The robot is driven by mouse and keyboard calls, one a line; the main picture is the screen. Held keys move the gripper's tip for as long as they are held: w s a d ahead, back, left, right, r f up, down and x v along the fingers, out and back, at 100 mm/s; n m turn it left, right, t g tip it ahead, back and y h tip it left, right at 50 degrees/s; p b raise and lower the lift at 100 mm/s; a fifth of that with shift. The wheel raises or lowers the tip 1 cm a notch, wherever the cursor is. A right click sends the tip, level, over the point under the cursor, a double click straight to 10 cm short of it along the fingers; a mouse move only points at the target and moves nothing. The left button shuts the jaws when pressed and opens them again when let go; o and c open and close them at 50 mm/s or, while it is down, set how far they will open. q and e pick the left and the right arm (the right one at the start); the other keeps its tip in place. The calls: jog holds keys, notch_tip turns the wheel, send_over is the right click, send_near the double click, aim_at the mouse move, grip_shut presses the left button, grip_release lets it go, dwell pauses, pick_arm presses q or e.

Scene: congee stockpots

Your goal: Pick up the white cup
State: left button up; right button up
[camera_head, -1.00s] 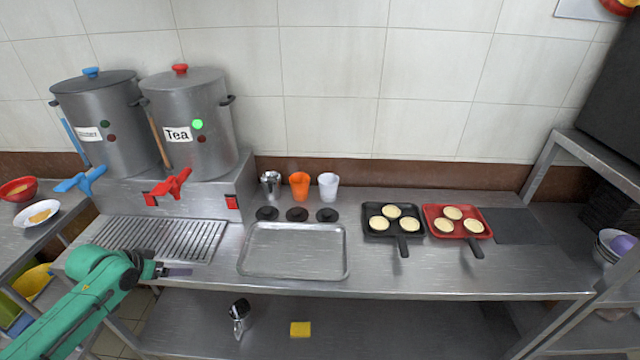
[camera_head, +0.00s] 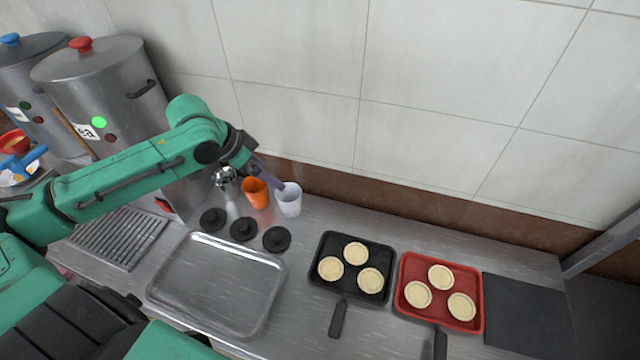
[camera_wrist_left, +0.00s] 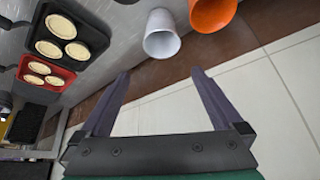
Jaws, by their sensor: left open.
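The white cup (camera_head: 289,200) stands upright on the steel counter near the back wall, just right of the orange cup (camera_head: 256,193). In the left wrist view the white cup (camera_wrist_left: 161,36) lies beyond the fingertips, roughly in line with the space between them. My left gripper (camera_head: 279,184) reaches over the cups from the left, its fingers close to the white cup's rim. In the wrist view its fingers (camera_wrist_left: 160,75) are spread wide with nothing between them. I cannot tell from the head view whether a finger touches the cup. My right gripper is out of view.
A metal cup (camera_head: 226,180) stands left of the orange cup. Several black lids (camera_head: 276,239) and a steel tray (camera_head: 262,318) lie in front. A black pan (camera_head: 327,293) and a red pan (camera_head: 405,305) sit to the right. The tiled wall (camera_head: 400,100) is close behind the cups.

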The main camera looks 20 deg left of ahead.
pick_arm(q)
send_near(288, 193)
jog(key=d, duration=0.3)
jog(key=x, duration=0.1)
jog(key=p+x, duration=0.1)
jog(key=x, duration=0.2)
jog(key=shift+s+f+p, duration=0.15)
jog(key=shift+f+p, duration=0.15)
jog(key=shift+f, duration=0.15)
jog(key=shift+w+d+f, duration=0.15)
jog(key=shift+w+f, duration=0.1)
jog(key=shift+f, duration=0.15)
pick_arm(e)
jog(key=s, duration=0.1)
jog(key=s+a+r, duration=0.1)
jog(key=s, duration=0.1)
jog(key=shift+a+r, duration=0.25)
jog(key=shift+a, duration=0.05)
pick_arm(q)
jog(key=shift+s, duration=0.1)
jog(key=c, duration=1)
jog(key=shift+c, duration=0.5)
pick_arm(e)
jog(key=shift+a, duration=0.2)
